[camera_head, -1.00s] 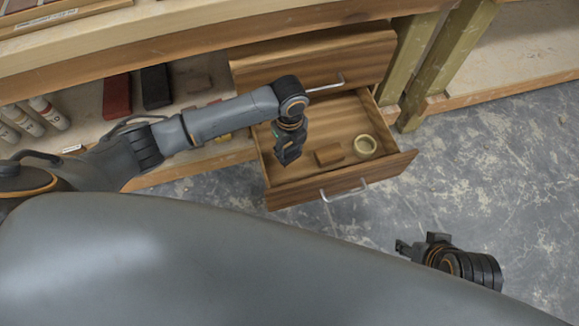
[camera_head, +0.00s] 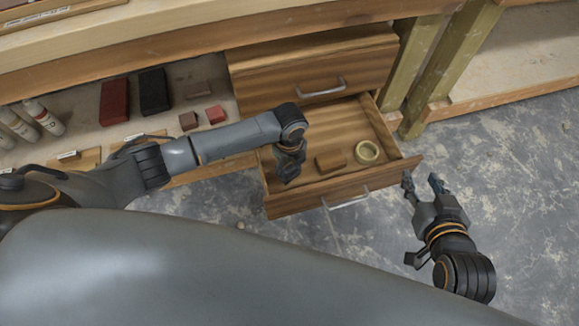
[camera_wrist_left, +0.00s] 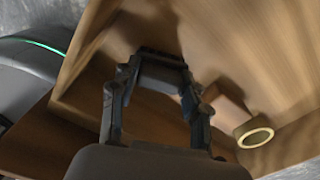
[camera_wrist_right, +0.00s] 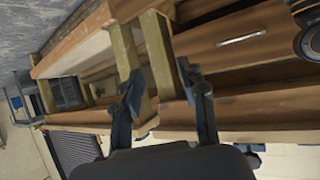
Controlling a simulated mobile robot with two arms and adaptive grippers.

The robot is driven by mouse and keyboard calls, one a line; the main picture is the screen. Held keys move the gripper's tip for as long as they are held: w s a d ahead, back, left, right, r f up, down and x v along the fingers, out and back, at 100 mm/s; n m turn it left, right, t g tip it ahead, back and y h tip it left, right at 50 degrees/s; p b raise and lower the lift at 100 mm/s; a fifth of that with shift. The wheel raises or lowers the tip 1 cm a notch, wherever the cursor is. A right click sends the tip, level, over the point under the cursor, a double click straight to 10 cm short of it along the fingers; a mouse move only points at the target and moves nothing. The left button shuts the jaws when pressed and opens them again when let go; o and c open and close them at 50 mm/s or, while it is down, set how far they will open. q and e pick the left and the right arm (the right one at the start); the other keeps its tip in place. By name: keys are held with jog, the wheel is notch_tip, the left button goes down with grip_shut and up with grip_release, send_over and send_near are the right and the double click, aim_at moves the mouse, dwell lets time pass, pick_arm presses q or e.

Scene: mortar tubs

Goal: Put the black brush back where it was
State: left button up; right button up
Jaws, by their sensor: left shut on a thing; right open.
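My left gripper (camera_head: 288,172) is inside the open lower drawer (camera_head: 372,107), at its left side. In the left wrist view its fingers are shut on a dark, ridged thing (camera_wrist_left: 160,57), apparently the black brush, which lies close to the drawer's wood. Most of it is hidden by the gripper in the head view. My right gripper (camera_head: 422,183) is open and empty, just off the drawer's front right corner. In the right wrist view its fingers are spread towards the bench frame, with nothing between them.
A wooden block (camera_head: 330,160) and a tape roll (camera_head: 367,152) lie in the drawer, right of my left gripper. The upper drawer (camera_head: 315,70) is shut. Black (camera_head: 154,91) and red (camera_head: 114,102) blocks and white tubes (camera_head: 43,116) are on the shelf. The floor at right is clear.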

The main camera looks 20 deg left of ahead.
pick_arm(q)
jog(key=o, duration=1)
jog(key=shift+f, duration=0.15)
